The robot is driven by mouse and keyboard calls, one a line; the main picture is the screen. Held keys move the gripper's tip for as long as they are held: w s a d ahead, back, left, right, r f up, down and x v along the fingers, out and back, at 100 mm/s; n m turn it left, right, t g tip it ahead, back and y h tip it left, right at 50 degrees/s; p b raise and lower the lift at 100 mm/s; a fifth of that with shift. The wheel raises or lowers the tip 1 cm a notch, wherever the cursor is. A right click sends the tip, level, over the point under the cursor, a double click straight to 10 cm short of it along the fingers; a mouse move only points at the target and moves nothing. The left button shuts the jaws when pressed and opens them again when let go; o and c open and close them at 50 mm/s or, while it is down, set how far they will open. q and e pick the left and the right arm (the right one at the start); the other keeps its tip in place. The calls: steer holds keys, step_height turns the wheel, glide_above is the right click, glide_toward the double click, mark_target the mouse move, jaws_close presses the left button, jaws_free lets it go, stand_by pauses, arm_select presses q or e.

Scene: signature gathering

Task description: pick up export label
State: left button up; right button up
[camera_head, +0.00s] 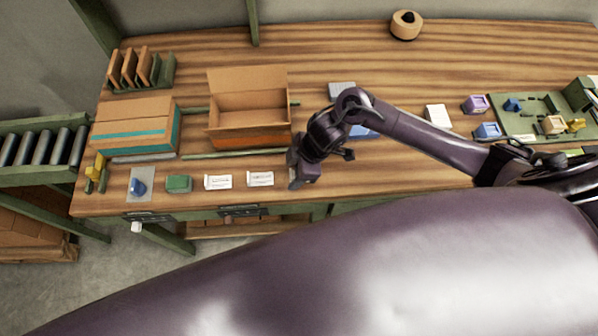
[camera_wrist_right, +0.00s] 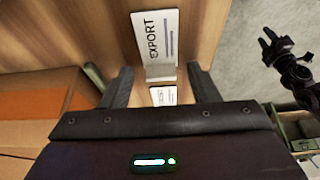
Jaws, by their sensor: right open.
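The export label (camera_wrist_right: 156,42) is a white card with the word EXPORT, lying on the wood bench in the right wrist view. In the head view it appears to be the right-hand of two white cards, the export label (camera_head: 260,179), though its print is too small to read there. My right gripper (camera_wrist_right: 160,84) is open and empty, its fingers on either side of the label's lower end. In the head view my right gripper (camera_head: 302,178) is just right of the cards. My left gripper (camera_wrist_right: 268,42) shows small in the right wrist view, past the bench edge.
A second white card (camera_head: 218,182) lies to the left, beside a green block (camera_head: 179,184) and a blue item (camera_head: 138,187) on a grey pad. An open carton (camera_head: 248,114) and a closed carton (camera_head: 134,128) stand behind. The bench front edge is close.

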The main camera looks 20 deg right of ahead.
steer(key=c, duration=0.9)
arm_select(q)
steer(key=shift+w, duration=0.25)
arm_select(e)
steer(key=shift+c, duration=0.2)
